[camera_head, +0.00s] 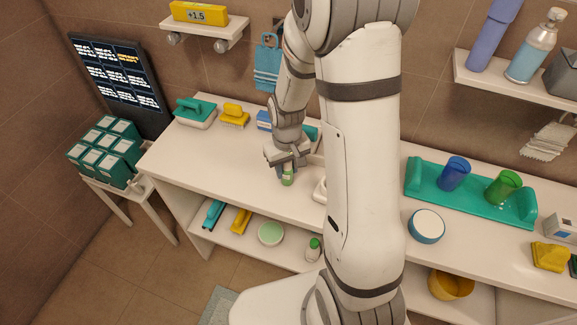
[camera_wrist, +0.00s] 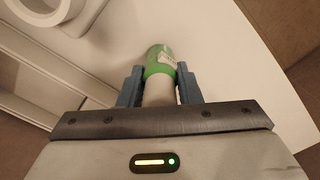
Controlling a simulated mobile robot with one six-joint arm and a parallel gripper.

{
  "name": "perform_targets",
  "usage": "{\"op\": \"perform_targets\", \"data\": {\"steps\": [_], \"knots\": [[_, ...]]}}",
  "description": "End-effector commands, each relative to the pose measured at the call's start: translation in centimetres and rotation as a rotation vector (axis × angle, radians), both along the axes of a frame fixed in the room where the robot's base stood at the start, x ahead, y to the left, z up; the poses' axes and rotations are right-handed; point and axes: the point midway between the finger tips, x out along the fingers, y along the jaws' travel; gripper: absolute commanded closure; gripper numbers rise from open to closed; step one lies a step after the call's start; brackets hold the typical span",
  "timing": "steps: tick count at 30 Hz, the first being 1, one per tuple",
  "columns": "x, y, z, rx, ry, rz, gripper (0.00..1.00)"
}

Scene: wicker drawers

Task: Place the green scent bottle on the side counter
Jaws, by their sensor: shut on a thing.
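The green scent bottle (camera_head: 288,179) is between the fingers of my gripper (camera_head: 287,162), over the long white counter (camera_head: 225,165). In the wrist view the bottle (camera_wrist: 160,62) shows a green body with a pale label, and a beige neck or cap (camera_wrist: 159,92) between the two blue-grey fingers (camera_wrist: 160,88). My gripper is shut on that narrow part. The bottle is close to the counter's front edge; I cannot tell whether its base touches the surface. My arm hides part of the counter to the right.
A teal caddy (camera_head: 195,112) and a yellow brush (camera_head: 234,116) stand at the counter's back left. A white ring-shaped thing (camera_wrist: 45,12) lies near the bottle. Teal boxes (camera_head: 104,146) fill a small side table. A teal tray (camera_head: 470,205) holds two cups. Clear counter lies left of my gripper.

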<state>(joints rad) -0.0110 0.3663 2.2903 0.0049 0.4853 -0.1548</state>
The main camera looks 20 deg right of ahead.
Motion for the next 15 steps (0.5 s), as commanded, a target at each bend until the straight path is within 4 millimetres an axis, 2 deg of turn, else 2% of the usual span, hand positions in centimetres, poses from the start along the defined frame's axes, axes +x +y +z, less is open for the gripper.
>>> {"op": "perform_targets", "data": {"steps": [2,3,10,15], "knots": [[0.00,-0.02,-0.43,0.000,0.000,0.000,0.93],[0.01,-0.02,-0.29,0.000,0.000,0.000,0.67],[0.01,-0.04,-0.24,0.000,0.000,-0.001,0.48],[0.01,-0.06,-0.23,0.000,0.000,-0.001,0.47]]}}
